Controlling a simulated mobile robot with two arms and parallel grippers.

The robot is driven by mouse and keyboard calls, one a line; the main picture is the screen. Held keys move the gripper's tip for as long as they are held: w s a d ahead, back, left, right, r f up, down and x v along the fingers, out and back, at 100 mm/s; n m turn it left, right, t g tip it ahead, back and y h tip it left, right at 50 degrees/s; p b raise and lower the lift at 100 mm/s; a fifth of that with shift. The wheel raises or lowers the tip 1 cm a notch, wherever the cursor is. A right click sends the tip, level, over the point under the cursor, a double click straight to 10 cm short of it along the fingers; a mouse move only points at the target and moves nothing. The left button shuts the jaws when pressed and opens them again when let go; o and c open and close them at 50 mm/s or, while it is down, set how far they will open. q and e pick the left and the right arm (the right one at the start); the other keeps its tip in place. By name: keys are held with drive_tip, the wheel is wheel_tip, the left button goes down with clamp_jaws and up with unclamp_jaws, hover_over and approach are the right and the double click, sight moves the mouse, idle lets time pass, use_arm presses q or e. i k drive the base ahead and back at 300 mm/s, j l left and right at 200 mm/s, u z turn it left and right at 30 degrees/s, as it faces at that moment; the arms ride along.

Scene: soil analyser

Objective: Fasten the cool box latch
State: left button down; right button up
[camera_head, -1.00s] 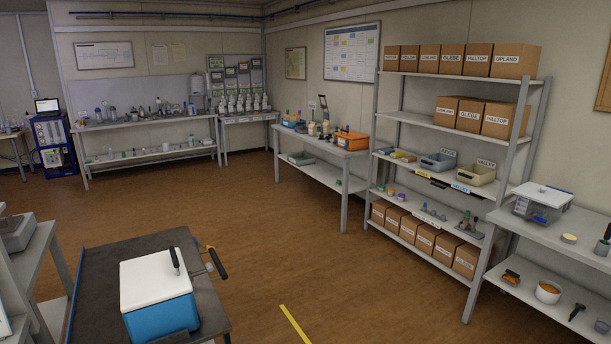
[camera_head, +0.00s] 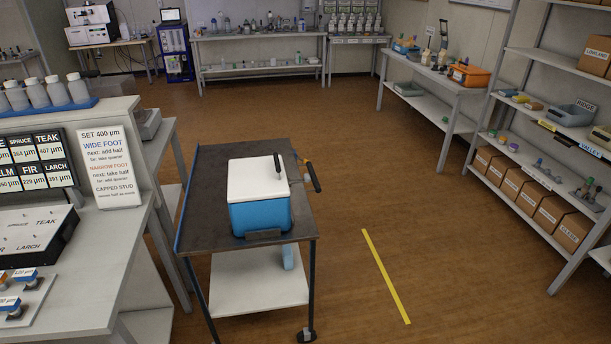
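The cool box (camera_head: 260,213) has a blue body and a white lid (camera_head: 257,180), which lies flat on top. It stands on the dark top of a wheeled cart (camera_head: 213,200) in the middle of the view. A dark upright handle (camera_head: 277,165) shows near the lid's right side. A dark grey part (camera_head: 263,234) sits low at the box's near side; I cannot tell whether it is the latch. Neither of my grippers is in view.
A bench with a "SET 400 µm" sign (camera_head: 104,165) stands close on the left. The cart has a dark push handle (camera_head: 313,177) at its right. Shelving with boxes (camera_head: 520,190) lines the right. Open floor with a yellow line (camera_head: 386,277) lies between.

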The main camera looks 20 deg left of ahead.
sight(307, 178)
drive_tip(key=i+l+u, duration=0.55)
drive_tip(key=i+l, duration=0.2)
drive_tip(key=i+l+u, duration=0.25)
drive_tip(key=l, duration=0.25)
drive_tip(key=i+l+u, duration=0.3)
drive_tip(key=l, duration=0.25)
